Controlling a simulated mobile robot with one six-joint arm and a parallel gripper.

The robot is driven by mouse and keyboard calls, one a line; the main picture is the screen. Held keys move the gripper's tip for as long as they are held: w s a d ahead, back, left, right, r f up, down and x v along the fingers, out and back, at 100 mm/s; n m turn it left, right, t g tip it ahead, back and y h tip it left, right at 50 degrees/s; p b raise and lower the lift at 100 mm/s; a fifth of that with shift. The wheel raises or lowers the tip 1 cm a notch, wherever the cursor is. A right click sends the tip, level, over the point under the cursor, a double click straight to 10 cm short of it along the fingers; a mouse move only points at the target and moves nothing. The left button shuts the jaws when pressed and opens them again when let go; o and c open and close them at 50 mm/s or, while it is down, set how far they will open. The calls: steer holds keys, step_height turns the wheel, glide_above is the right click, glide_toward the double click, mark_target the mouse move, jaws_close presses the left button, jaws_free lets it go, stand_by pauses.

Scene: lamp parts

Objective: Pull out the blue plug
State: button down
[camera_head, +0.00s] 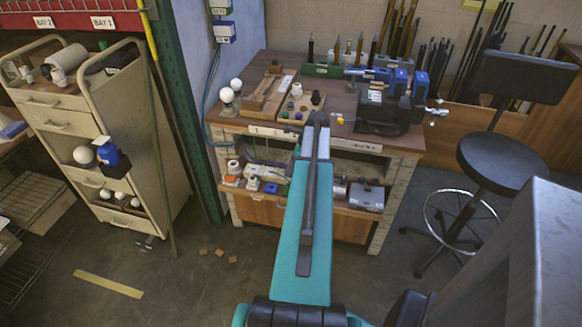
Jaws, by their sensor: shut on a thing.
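I cannot single out the blue plug with certainty. White and blue boxes (224,31) are fixed on the blue-grey post at the top, and a thin blue cable (206,88) hangs from beside them down to the bench. A small blue piece (271,188) lies on the bench's lower shelf, left of my arm. My teal arm with a dark bar on it reaches forward over the front edge of the workbench (340,140). My gripper is not visible; the arm hides its far end and whatever is there.
A beige cart (160,165) with white bulbs and a blue-based lamp part (109,154) stands left. A black stool (500,165) stands right. The bench holds a dark vise (380,112), trays and tools.

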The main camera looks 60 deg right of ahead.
steer(key=shift+r+p, duration=0.65)
steer(key=shift+r, duration=0.15)
stand_by(1.1)
steer(key=shift+r+p, duration=1.8)
steer(key=shift+r, duration=0.6)
